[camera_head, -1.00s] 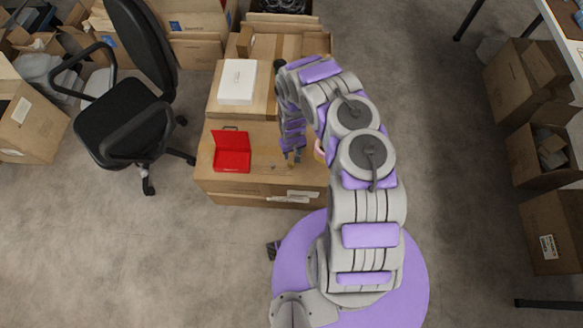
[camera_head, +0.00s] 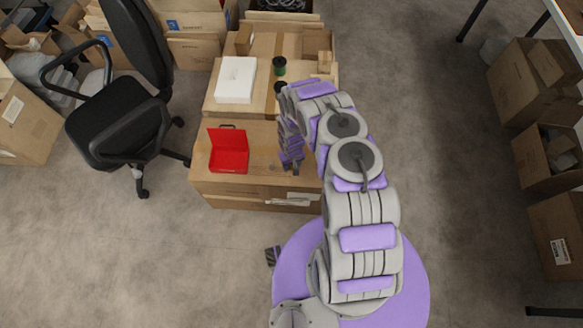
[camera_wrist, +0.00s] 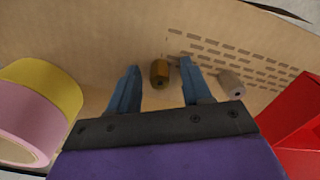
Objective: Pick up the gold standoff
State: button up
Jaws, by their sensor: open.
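The gold standoff (camera_wrist: 160,73) is a small dark-gold cylinder on the cardboard surface in the wrist view. In the head view my gripper (camera_head: 290,169) is low over the front carton (camera_head: 240,192), right of the red box. The gold standoff cannot be made out there.
A grey standoff (camera_wrist: 231,84) lies right of the right finger. Pink (camera_wrist: 25,122) and yellow (camera_wrist: 58,83) rolls stand at the left. An open red box (camera_head: 228,158) sits left of the gripper.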

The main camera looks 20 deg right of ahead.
jog(key=shift+f, duration=0.1)
jog(key=shift+c, duration=0.2)
grip_shut()
dwell(0.5)
